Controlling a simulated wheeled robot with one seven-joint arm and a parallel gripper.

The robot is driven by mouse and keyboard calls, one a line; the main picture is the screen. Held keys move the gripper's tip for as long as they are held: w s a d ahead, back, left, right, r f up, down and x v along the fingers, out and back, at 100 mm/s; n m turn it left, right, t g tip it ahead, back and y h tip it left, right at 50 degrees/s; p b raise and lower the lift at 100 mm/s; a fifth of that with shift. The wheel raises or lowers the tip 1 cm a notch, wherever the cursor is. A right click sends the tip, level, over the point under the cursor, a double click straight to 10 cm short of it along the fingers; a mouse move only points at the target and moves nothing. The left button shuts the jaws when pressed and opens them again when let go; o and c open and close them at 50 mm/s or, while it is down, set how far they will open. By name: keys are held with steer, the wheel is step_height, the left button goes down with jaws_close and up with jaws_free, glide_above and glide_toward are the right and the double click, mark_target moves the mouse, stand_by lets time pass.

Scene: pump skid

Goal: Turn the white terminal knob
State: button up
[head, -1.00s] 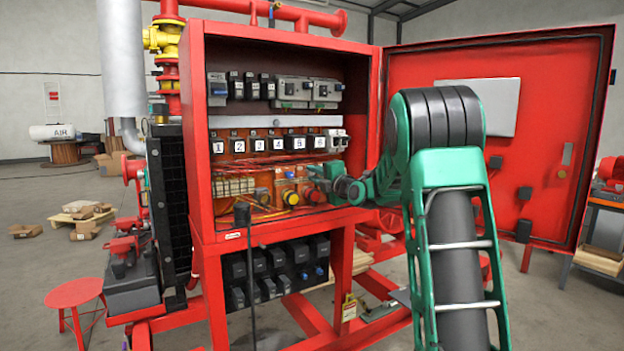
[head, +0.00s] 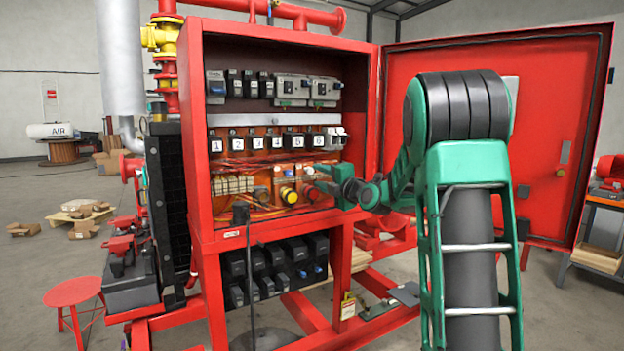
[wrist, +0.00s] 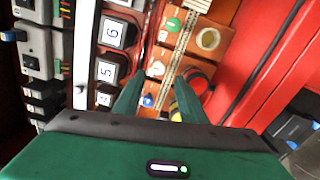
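The small white-faced round knob (wrist: 155,68) sits on the orange terminal panel in the wrist view, between a green one (wrist: 173,25) and a blue one (wrist: 148,100). My gripper (wrist: 161,74) is open, its two green fingers pointing at the panel, with the white knob between or just beyond the left fingertip. I cannot tell whether it touches. In the head view my gripper (head: 324,180) is at the right end of the orange panel, inside the open red cabinet (head: 197,130). There the white knob is too small to tell apart.
Red (wrist: 198,82) and yellow (wrist: 176,112) buttons lie close by the right finger. The numbered switches (wrist: 108,70) stand along the left. The open red cabinet door (head: 545,120) is to the right of my arm. A black post (head: 241,215) stands before the cabinet.

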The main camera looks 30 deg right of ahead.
steer(key=shift+s+f, duration=0.15)
steer(key=shift+s, duration=2.55)
steer(key=s+a+f+m+g, duration=0.3)
steer(key=s+f+m+g, duration=0.25)
steer(key=s+f, duration=0.25)
steer(key=s+a+f+m+g, duration=0.35)
steer(key=s+f+m, duration=0.3)
steer(key=s, duration=0.25)
steer(key=s+a+f+m+g, duration=0.1)
steer(key=s+f+m+g, duration=0.1)
steer(key=s, duration=0.7)
steer(key=s+a+f+m+g, duration=0.2)
steer(key=s+f+m+g, duration=0.1)
steer(key=s+m, duration=0.4)
steer(key=s+a+f+m+g, duration=0.1)
steer(key=s+f+m+g, duration=0.2)
steer(key=s, duration=0.9)
steer(key=shift+s+a+f+m+g, duration=0.2)
steer(key=shift+s+a+m+g, duration=0.2)
steer(key=shift+m+g, duration=0.6)
